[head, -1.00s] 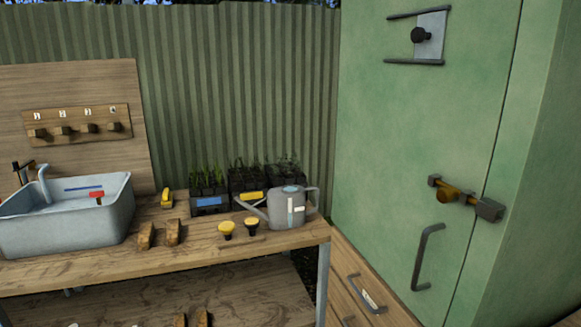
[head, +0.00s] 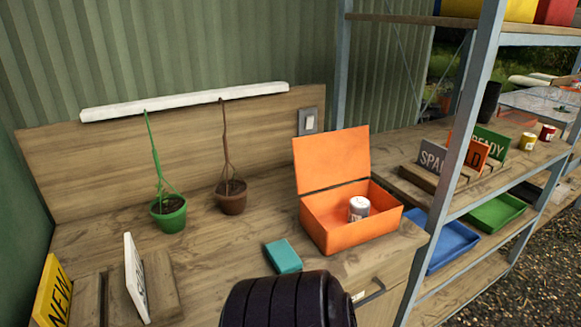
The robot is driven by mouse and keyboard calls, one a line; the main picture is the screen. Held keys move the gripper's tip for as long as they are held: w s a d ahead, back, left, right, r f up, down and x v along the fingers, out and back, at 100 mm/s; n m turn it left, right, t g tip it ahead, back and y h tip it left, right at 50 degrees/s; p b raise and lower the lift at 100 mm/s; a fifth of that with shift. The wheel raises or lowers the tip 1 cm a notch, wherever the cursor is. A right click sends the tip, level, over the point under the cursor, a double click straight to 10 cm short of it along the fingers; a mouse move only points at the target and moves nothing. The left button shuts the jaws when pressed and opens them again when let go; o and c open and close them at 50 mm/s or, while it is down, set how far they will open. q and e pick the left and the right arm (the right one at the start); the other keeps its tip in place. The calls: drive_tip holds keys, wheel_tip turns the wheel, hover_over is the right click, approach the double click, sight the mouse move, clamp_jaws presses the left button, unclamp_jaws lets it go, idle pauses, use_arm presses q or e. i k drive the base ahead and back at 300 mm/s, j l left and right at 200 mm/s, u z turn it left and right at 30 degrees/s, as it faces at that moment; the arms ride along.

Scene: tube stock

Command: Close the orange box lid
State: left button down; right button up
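The orange box (head: 345,234) stands on the right end of the wooden bench. Its lid (head: 331,160) is open and stands nearly upright at the back edge. A small white can (head: 358,208) with a grey top sits inside the box. Neither of my grippers is in the head view. A black ribbed rounded object at the bottom centre, in front of the bench, may be part of my arm; I cannot tell.
A teal block (head: 283,256) lies left of the box. Green (head: 168,213) and brown (head: 231,196) plant pots stand behind. Shelving (head: 464,190) with trays and signs stands close on the right. The bench (head: 215,255) is clear around the middle.

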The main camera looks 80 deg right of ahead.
sight(324, 160)
drive_tip(key=z, duration=3.05)
